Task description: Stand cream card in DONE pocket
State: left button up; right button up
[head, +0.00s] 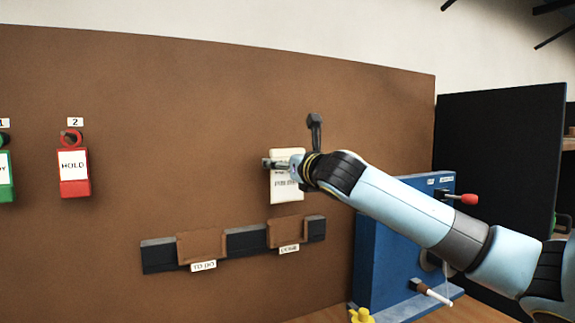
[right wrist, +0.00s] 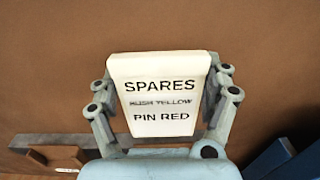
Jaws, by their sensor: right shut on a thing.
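The cream card (head: 287,190) is held upright in front of the brown board, above the DONE pocket. In the right wrist view the cream card (right wrist: 160,95) reads "SPARES", "BUSH YELLOW" struck through, and "PIN RED". My right gripper (head: 282,164) is shut on the card, with a finger on each side (right wrist: 160,110). The DONE pocket (head: 287,234) is the right brown pocket on the dark rail, with its label below; it looks empty. My left gripper is not in view.
The TO DO pocket (head: 200,246) is at the left of the rail. A red HOLD tag (head: 74,187) hangs from hook 2 further left. A blue panel (head: 385,255) with a red-knobbed lever (head: 468,199) stands right of the rail. A yellow piece (head: 361,315) lies low in front.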

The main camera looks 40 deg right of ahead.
aim_at(288, 184)
jog(key=shift+f+b, duration=1.45)
jog(key=shift+f, duration=0.1)
jog(key=shift+r+p, duration=0.3)
jog(key=shift+p, duration=0.4)
jog(key=shift+f, duration=0.35)
jog(key=shift+f+b, duration=0.55)
jog(key=shift+f, duration=0.2)
jog(key=shift+f, duration=0.15)
